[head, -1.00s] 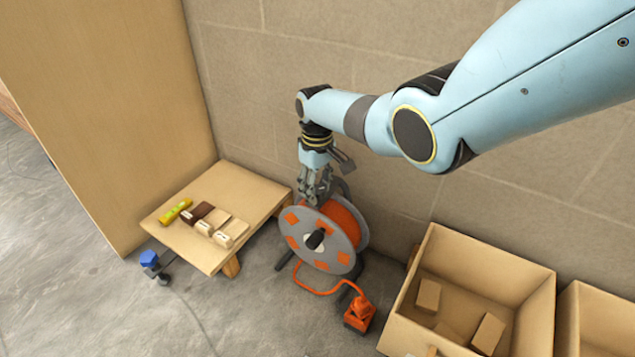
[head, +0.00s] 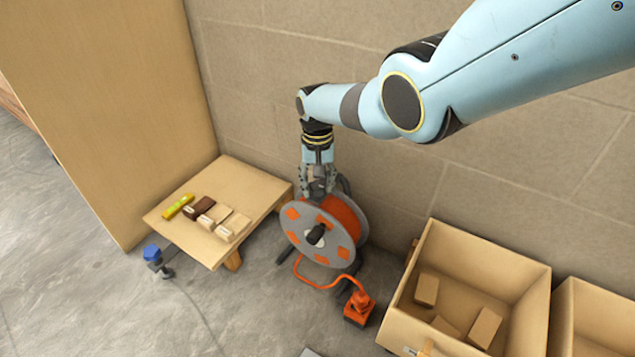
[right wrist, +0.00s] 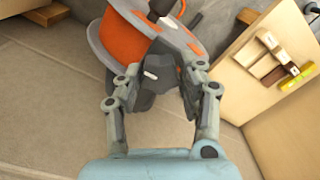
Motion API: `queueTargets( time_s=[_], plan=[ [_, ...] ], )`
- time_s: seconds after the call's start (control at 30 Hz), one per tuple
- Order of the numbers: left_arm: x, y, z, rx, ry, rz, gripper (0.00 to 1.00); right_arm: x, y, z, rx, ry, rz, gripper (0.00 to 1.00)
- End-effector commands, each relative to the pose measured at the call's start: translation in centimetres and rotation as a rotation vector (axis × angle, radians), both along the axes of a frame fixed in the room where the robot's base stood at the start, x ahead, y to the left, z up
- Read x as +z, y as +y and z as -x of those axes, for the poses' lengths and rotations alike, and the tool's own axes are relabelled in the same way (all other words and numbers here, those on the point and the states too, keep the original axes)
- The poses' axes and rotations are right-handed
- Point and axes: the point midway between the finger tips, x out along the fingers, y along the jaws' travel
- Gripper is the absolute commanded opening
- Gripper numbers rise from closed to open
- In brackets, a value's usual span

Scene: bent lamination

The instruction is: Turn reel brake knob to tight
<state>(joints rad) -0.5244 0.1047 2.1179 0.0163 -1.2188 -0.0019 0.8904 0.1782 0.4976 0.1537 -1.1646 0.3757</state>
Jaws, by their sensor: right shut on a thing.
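The cable reel (head: 295,225) stands on the floor by the wall, with a grey disc, orange cable and a black hub handle (head: 316,235). In the right wrist view, the reel (right wrist: 106,55) fills the upper middle. A dark grey knob with a white mark (right wrist: 151,75) sits between my right gripper's fingers (right wrist: 155,88). My right gripper (head: 319,188) points down at the top of the reel in the head view and is shut on this knob. The fingers hide the knob in the head view. My left gripper is not in view.
A low wooden table (head: 190,235) with small blocks and a yellow-green level (head: 178,206) stands left of the reel. An orange plug box (head: 358,310) lies in front. A wooden bin (head: 478,254) with blocks stands right. The wall is close behind.

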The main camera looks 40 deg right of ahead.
Motion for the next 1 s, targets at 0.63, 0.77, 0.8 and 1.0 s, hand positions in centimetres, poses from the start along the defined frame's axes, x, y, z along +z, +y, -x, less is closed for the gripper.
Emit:
queueTargets(
  time_s=[0.63,0.77,0.8,1.0],
  plan=[
    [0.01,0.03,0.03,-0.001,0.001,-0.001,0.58,-0.02,0.01,0.01,-0.020,0.000,0.000,0.54],
    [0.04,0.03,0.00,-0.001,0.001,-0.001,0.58,-0.01,0.01,0.01,-0.020,0.000,0.000,0.62],
    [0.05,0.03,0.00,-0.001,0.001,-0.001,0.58,-0.01,0.00,0.00,-0.019,0.000,0.000,0.62],
    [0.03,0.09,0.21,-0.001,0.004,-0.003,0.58,0.09,-0.02,-0.01,-0.019,0.000,0.000,0.62]
  ],
)
